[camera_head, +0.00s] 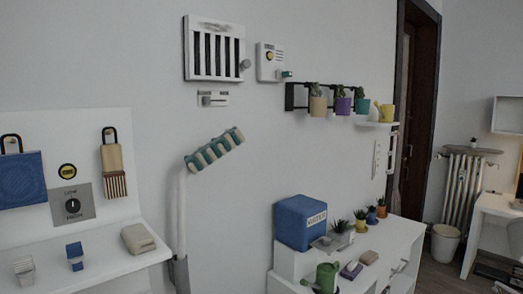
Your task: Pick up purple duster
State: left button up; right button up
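A small purple and white block (351,269) lies on the low white shelf at the lower middle right. It is the only loose purple item I can make out, and it is too small to tell for sure that it is the duster. It is beside a green watering can (326,277) and a small tan block (369,257). Neither of my grippers is in view.
A blue box (301,222) and small potted plants (361,219) share the white shelf (408,235). A white desk (108,262) at left holds a blue-topped block (75,256) and a beige block (137,238). A striped teal head (214,150) tops a white pole.

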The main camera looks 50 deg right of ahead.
aim_at(351, 272)
jog(key=z, duration=2.2)
